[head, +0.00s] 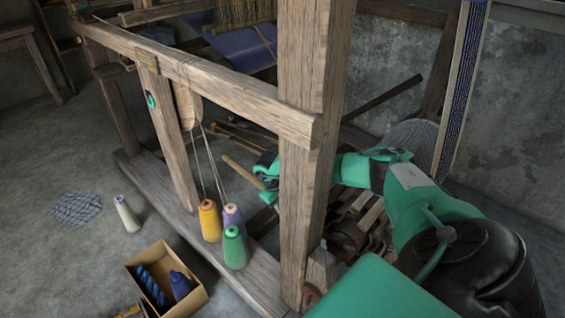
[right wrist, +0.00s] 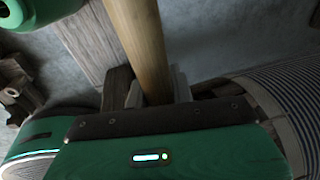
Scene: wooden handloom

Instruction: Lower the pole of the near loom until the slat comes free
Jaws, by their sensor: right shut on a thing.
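The near loom's wooden frame (head: 316,130) fills the middle of the head view, with a thick upright post in front. My right arm reaches behind this post, and its gripper (head: 266,178) shows just left of it. A light wooden pole (head: 241,170) sticks out to the left of this gripper. In the right wrist view the pole (right wrist: 138,40) runs down into the gripper (right wrist: 150,98), which is shut on it. The post hides part of my right wrist and perhaps more of the pole. I cannot tell which piece is the slat. My left gripper is not in view.
Yellow, purple and green thread cones (head: 235,248) stand on the loom's base beam. A white cone (head: 127,215), a checked cloth (head: 75,209) and a cardboard box (head: 190,303) with blue items lie on the floor. Striped fabric (head: 460,85) hangs at right. The left floor is mostly clear.

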